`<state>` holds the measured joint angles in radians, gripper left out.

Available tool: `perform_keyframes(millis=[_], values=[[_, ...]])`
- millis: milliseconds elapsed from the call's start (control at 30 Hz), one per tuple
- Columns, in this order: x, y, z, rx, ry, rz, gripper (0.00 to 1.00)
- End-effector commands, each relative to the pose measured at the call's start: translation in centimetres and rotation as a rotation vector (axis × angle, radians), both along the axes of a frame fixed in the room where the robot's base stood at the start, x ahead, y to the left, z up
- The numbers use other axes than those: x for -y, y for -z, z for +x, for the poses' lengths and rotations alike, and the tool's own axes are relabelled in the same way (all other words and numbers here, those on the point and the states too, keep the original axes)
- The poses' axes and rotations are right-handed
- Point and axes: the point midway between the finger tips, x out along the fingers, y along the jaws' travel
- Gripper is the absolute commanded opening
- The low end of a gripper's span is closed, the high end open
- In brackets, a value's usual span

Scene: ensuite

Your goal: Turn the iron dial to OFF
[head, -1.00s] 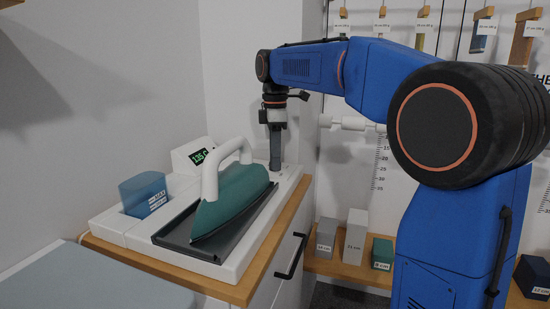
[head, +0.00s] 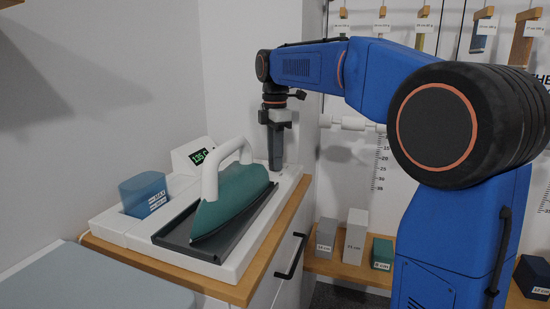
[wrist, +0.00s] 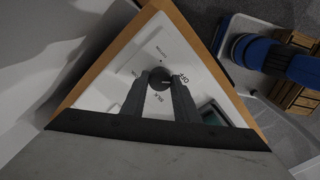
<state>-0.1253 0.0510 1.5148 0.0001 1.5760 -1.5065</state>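The iron dial (wrist: 160,76) is a small dark round knob on the white station top in the wrist view. Printed words ring it, with OFF on its right side and SILK below. A small pale mark shows on the dial's right part, on the OFF side. My gripper (wrist: 162,78) points down with its two dark fingers on either side of the dial, seemingly closed on it. In the head view my gripper (head: 276,168) stands behind the iron, and the dial is hidden there. The teal iron (head: 230,203) with a white handle rests on its dark tray.
The white station (head: 240,262) sits on a wood-edged cabinet. A lit temperature display (head: 199,156) and a blue water tank (head: 144,194) stand left of the iron. A wall is close behind my gripper. Labelled blocks (head: 355,237) stand on a low shelf to the right.

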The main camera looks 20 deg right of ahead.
Motion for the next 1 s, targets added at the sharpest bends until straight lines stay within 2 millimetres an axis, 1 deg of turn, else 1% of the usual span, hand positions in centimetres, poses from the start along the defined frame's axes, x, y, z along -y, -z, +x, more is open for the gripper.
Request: perform_keyframes(millis=[33, 67, 100, 367, 467, 533, 667, 1000], values=[[0.0, 0.0, 0.0, 0.002, 0.000, 0.000, 0.37], [0.0, 0.0, 0.0, 0.002, 0.000, 0.000, 0.44], [0.0, 0.0, 0.0, 0.002, 0.000, 0.000, 0.46], [0.0, -0.1, 0.0, 0.001, 0.000, 0.000, 0.46], [0.0, -0.4, 0.0, 0.001, 0.000, 0.000, 0.46], [0.0, -1.1, 0.1, 0.002, 0.000, 0.000, 0.46], [0.0, -3.1, 0.1, 0.004, 0.000, 0.000, 0.46], [0.0, -9.9, 0.1, 0.003, 0.000, 0.000, 0.46]])
